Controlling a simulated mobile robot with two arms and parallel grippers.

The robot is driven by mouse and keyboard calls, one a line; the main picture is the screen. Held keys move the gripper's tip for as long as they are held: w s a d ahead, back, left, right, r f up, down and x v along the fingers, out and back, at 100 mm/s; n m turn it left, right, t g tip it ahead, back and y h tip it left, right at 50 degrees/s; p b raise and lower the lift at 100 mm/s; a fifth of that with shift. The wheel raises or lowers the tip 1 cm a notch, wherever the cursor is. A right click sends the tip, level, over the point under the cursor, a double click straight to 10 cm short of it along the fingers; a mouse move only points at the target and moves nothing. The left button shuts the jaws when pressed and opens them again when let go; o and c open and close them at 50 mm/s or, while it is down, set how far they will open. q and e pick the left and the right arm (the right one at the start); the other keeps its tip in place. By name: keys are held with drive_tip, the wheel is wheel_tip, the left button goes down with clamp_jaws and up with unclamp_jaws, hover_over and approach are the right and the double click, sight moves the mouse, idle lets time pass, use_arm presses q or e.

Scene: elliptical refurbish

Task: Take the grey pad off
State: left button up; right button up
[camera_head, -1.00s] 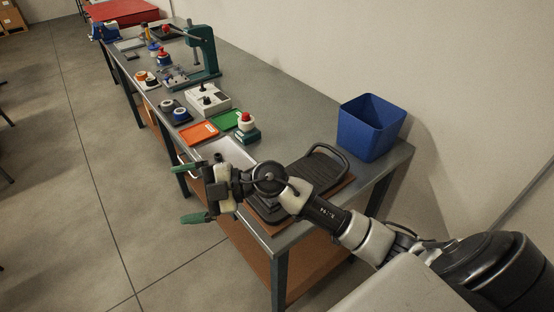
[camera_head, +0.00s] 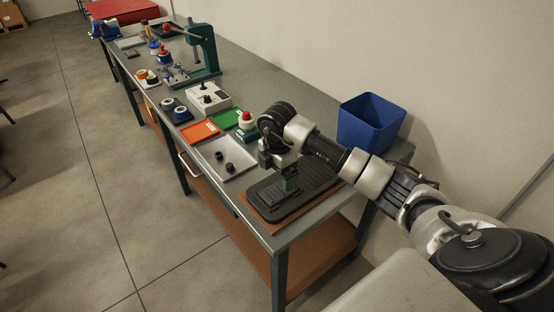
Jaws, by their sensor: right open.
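A dark grey ribbed pad (camera_head: 313,178) lies in a black, raised-rim pedal (camera_head: 262,203) on a brown board (camera_head: 245,204) at the near end of the bench. My right gripper (camera_head: 289,190) points down over the pad's left-middle part. I cannot tell whether the fingertips touch the pad. My left gripper is out of view.
A pale tray (camera_head: 238,153) with two dark knobs lies left of the pedal. A red-topped button (camera_head: 246,121), orange tray (camera_head: 200,131) and green tray (camera_head: 224,119) stand beyond it. A blue bin (camera_head: 368,122) stands at the back right, behind my arm.

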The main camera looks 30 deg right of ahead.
sight(277, 189)
wheel_tip(277, 189, down, 6)
drive_tip(key=shift+f+p, duration=0.25)
drive_tip(key=shift+p, duration=0.25)
drive_tip(key=c, duration=1.3)
drive_tip(key=shift+o, duration=0.2)
drive_tip(key=shift+r, duration=0.1)
drive_tip(key=shift+r+p, duration=2.1)
drive_tip(key=shift+r, duration=0.4)
